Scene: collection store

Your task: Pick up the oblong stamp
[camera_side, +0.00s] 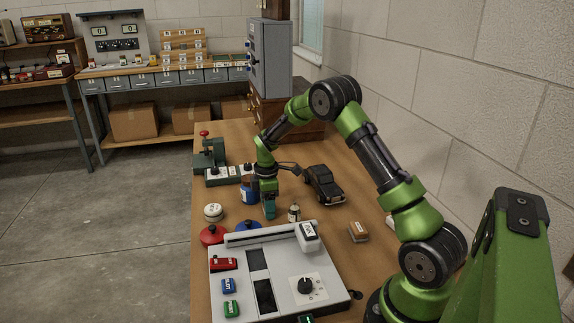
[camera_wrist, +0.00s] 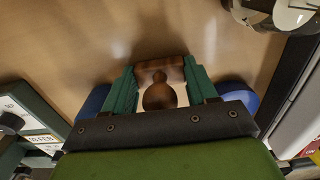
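The oblong stamp (camera_wrist: 160,69) has a brown wooden base and a round knob handle. In the wrist view it sits between the two teal fingers of my gripper (camera_wrist: 160,76), which points down. The fingertips look flush against both ends of the base, with no gap seen. In the side view my gripper (camera_side: 269,208) is low over the wooden table; its fingers hide the stamp there. I cannot tell whether the stamp touches the table.
A grey console (camera_side: 282,281) stands close in front. A red disc (camera_side: 212,234) and a blue disc (camera_side: 247,228) lie beside it. A blue jar (camera_side: 248,193), a small bottle (camera_side: 294,212) and a black toy car (camera_side: 323,185) stand near. A brown block (camera_side: 357,232) lies right.

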